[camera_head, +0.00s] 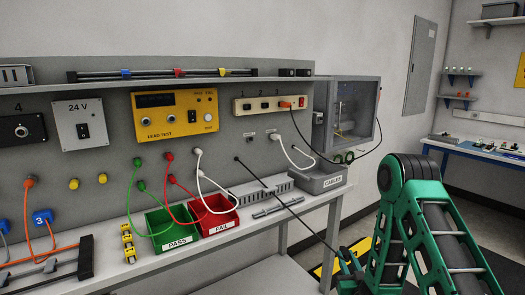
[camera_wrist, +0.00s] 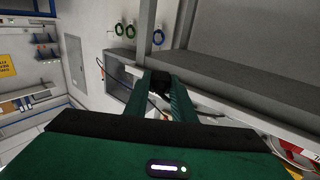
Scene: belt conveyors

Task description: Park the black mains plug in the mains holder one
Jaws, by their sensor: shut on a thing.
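My gripper (camera_wrist: 163,86) is shut on a small black thing (camera_wrist: 160,80), seen between the fingertips in the wrist view, which I take to be the black mains plug. Its shape is mostly hidden by the fingers. In the head view my gripper (camera_head: 347,264) is low at the right, in front of the bench and well away from the panel. A straight black cable (camera_head: 285,202) runs from the panel down to it. Two small labelled spots (camera_head: 249,135) sit on the panel below the socket strip; their text is too small to read. A white plug (camera_head: 275,136) is at the right one.
The socket strip (camera_head: 268,104) has an orange plug (camera_head: 285,105) in its right end. Green and red bins (camera_head: 212,222) stand on the bench. A grey cabinet (camera_head: 350,105) stands right of the panel.

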